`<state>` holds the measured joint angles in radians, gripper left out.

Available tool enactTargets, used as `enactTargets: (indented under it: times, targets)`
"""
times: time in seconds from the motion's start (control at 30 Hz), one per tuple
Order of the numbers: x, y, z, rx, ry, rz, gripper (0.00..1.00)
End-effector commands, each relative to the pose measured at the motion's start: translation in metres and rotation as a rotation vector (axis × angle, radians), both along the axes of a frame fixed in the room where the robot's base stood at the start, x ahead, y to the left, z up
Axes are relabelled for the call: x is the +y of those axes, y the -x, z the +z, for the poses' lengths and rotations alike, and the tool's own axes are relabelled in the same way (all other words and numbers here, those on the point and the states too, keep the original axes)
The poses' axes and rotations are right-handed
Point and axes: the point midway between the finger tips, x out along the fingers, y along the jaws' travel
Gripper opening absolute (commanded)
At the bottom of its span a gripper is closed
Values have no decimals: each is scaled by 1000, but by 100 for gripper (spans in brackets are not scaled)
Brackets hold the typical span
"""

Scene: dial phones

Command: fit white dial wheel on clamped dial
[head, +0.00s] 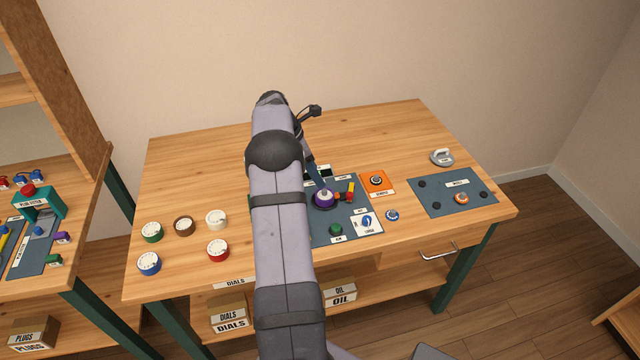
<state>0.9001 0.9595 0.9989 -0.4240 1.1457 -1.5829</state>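The white dial wheel (216,220) lies flat on the table, left of my arm, among other coloured wheels. A purple round dial (324,198) with a pale centre sits on the blue-grey work mat (322,235) just right of my arm. A red and yellow piece (346,193) stands beside it and looks like the clamp. My arm crosses the middle of the view and hides part of the mat. A dark slanting part of my arm's end shows just above the purple dial. My fingertips cannot be made out, nor whether they hold anything.
Green (152,232), brown (184,226), blue (149,264) and red (218,250) wheels lie near the white one. An orange plate (378,184), a blue dial (392,215) and a second mat (425,206) lie to the right. The table's back left is clear.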

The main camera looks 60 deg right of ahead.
Motion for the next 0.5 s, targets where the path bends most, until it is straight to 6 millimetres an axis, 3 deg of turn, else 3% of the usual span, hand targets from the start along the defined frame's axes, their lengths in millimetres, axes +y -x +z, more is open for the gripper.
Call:
enactTargets:
  times: [0.2,0.5]
  targets:
    - [8,-9,31,-2,4,1,50]
    - [13,-12,47,0,3,1,50]
